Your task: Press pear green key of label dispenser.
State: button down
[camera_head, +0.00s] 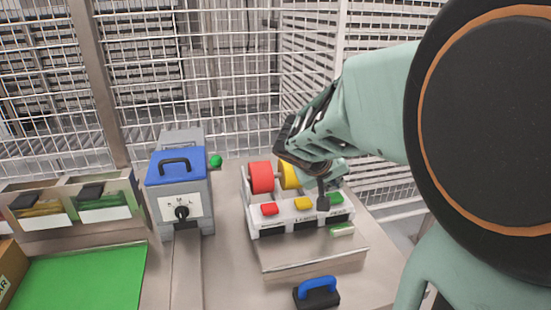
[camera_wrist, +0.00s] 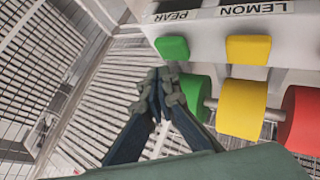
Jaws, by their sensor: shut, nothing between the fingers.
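The label dispenser (camera_head: 285,228) is a white unit with red, yellow and green keys along its front. The pear green key (camera_head: 336,198) is the rightmost in the head view; in the wrist view it (camera_wrist: 172,48) sits beside the word PEAR, left of the yellow key (camera_wrist: 248,50). My gripper (camera_head: 323,203) is shut and empty, fingers pointing down, its dark tip just left of the green key in the head view. In the wrist view the fingertips (camera_wrist: 162,78) are close by the key's near edge; I cannot tell whether they touch.
Red (camera_head: 261,177), yellow (camera_head: 289,175) and green (camera_wrist: 194,94) rolls stand behind the keys. A green-and-white label (camera_head: 342,230) lies at the dispenser's front right. A blue-lidded grey machine (camera_head: 182,205) stands left, a blue-handled black block (camera_head: 317,292) in front. Wire mesh closes the back.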

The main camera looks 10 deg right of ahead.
aim_at(333, 197)
jog(key=shift+r+p, duration=1.2)
jog(key=shift+r, duration=1)
